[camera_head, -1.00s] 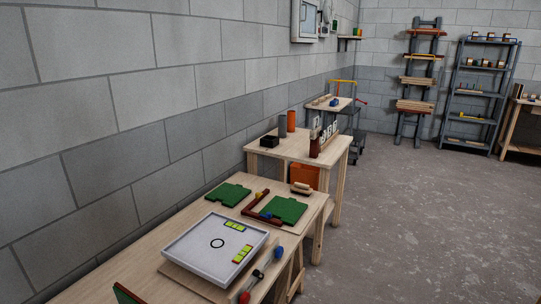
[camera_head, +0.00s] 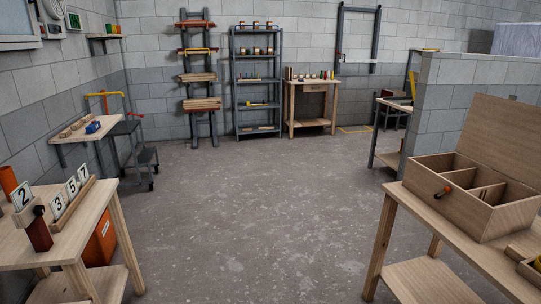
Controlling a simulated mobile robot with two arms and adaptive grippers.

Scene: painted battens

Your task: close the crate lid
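A wooden crate (camera_head: 497,212) stands on a wooden table at the right of the head view. Its inside is split into compartments by dividers. Its lid (camera_head: 510,140) stands up at the back, tilted open, and runs to the right edge of the picture. Neither of my grippers is in view.
The crate's table (camera_head: 408,198) has a lower shelf. At left, another table (camera_head: 75,240) holds number cards, with an orange bin (camera_head: 100,243) beneath. A grey block wall (camera_head: 465,95) stands behind the crate. The floor (camera_head: 240,220) between the tables is clear.

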